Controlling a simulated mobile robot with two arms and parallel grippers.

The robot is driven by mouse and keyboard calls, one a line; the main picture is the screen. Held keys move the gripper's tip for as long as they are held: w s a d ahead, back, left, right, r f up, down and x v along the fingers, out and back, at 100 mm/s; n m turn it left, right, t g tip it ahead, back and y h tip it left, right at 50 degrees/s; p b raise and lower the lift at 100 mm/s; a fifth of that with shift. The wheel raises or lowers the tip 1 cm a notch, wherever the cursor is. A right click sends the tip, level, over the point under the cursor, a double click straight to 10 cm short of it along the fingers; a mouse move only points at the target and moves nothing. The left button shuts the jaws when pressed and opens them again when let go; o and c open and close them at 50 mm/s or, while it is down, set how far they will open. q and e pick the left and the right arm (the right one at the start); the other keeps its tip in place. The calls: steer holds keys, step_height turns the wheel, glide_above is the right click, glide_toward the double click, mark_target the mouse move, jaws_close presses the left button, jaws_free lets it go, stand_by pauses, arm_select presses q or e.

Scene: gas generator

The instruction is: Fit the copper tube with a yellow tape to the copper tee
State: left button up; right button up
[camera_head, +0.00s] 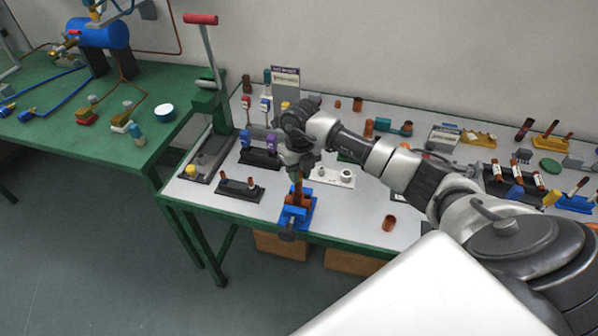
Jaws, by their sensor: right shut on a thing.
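My right gripper (298,168) points down above a blue vise (297,218) at the front edge of the white-topped bench. It is shut on a thin copper-coloured tube (297,180), mostly hidden by the fingers. I cannot make out any yellow tape on it. An orange-brown copper piece, seemingly the tee (300,197), sits in the vise directly below the gripper. The tube's lower end is close to this piece; I cannot tell whether they touch. My left gripper is not in view.
A black rack (240,190) stands left of the vise and a white fixture (333,176) behind it to the right. A short copper fitting (389,223) stands to the right. A red-handled lever press (207,60) rises at the left. Racks of tubes fill the right side.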

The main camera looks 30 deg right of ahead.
mark_target(299, 192)
steer(key=shift+s+a+f+b, duration=0.1)
steer(key=shift+f+b, duration=1.1)
steer(key=shift+f, duration=0.35)
steer(key=o, duration=0.9)
steer(key=r, duration=0.3)
steer(key=r+b, duration=0.1)
steer(key=r, duration=0.3)
steer(key=r+b, duration=0.1)
steer(key=r, duration=0.2)
steer(key=shift+w+d+r, duration=0.3)
steer(key=shift+d+r, duration=0.05)
steer(key=shift+r, duration=0.05)
